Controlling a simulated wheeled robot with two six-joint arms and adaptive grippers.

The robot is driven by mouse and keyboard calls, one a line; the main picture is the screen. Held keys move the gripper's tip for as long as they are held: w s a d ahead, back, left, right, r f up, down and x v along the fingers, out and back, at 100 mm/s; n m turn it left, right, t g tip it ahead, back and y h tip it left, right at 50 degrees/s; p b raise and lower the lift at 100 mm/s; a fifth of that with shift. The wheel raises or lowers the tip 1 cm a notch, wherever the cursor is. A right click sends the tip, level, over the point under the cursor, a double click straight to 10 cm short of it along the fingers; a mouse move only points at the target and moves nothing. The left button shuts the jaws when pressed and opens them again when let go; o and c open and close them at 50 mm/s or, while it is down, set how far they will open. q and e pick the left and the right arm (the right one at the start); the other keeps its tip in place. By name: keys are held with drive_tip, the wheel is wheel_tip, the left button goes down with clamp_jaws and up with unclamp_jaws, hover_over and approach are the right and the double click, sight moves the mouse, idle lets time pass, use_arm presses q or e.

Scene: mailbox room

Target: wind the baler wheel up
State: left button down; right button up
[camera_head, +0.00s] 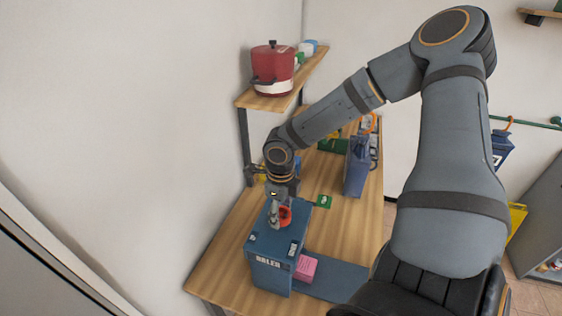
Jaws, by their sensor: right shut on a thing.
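The baler (267,265) is a blue box with "BALER" lettering on its front, standing near the front of the wooden table. Its orange-red wheel (286,217) shows on top, partly hidden by my gripper. My right gripper (275,222) reaches down from above onto the baler's top. It is shut on the wheel at the wheel's left side. The exact grip of the fingertips is too small to see clearly. My left gripper is not in view.
A pink block (306,268) sits beside the baler on a blue plate (335,278). A blue-grey container (357,168) stands farther back on the table. A red pot (272,68) rests on the wooden shelf (266,102) above. A white wall is close on the left.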

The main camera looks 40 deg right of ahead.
sight(280, 212)
drive_tip(key=shift+w+d+r+n, duration=0.1)
drive_tip(key=shift+w+r+n, duration=0.1)
drive_tip(key=shift+n, duration=0.1)
drive_tip(key=o, duration=1.2)
drive_tip(key=shift+s+f, duration=0.1)
wheel_tip(280, 212, up, 8)
drive_tip(key=shift+f, duration=0.25)
